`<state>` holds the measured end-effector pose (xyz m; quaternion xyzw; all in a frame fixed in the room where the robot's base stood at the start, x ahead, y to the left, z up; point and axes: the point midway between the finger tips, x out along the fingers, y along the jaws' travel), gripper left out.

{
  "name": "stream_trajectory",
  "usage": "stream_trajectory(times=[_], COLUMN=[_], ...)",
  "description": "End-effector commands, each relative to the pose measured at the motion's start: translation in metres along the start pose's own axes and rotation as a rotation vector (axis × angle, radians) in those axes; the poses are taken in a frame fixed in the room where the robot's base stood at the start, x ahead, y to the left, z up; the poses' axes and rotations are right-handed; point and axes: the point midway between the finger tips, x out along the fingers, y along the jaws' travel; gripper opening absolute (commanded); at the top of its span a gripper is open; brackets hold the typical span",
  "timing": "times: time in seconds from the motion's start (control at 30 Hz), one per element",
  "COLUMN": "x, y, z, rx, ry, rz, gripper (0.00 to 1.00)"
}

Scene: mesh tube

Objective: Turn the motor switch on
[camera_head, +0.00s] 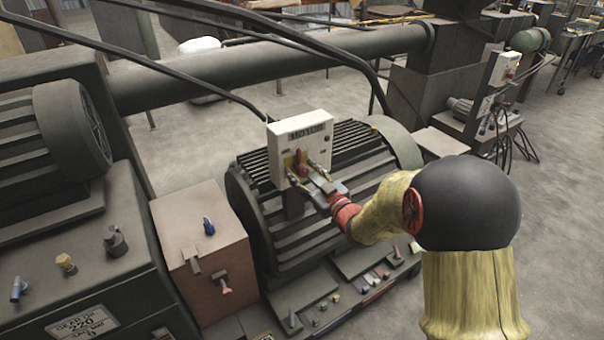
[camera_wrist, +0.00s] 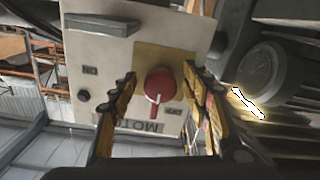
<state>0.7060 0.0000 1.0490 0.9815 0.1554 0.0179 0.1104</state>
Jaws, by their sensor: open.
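The motor switch is a red round knob (camera_wrist: 159,87) with a white pointer line, on a yellow plate. It is on the front of a white box (camera_head: 318,124) labelled MOTOR, mounted on the large ribbed motor (camera_head: 356,150). The box also fills the middle of the wrist view (camera_wrist: 105,55), where its label appears upside down. My gripper (camera_head: 305,174) is at the front of the box, with one finger on each side of the knob in the wrist view (camera_wrist: 158,100). The fingers are apart and I see clear gaps beside the knob. The head view shows the knob partly hidden by the gripper.
A reddish-brown box (camera_head: 190,225) with small levers stands left of the motor. A thick dark pipe (camera_head: 270,70) runs behind it, and dark cables arch above the switch box. Another white control box (camera_head: 503,70) is at the far right.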

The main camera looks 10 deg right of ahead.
Motion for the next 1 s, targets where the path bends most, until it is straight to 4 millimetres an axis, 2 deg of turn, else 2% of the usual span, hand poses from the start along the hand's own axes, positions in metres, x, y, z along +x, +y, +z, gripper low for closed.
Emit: stream_trajectory(times=[0.37, 1.0], x=[0.0063, 0.0060], y=[-0.0002, -0.0002], z=[0.0002, 0.0003], rx=[0.000, 0.000], ry=[-0.002, -0.002], rz=[0.000, 0.000], gripper=[0.47, 0.11])
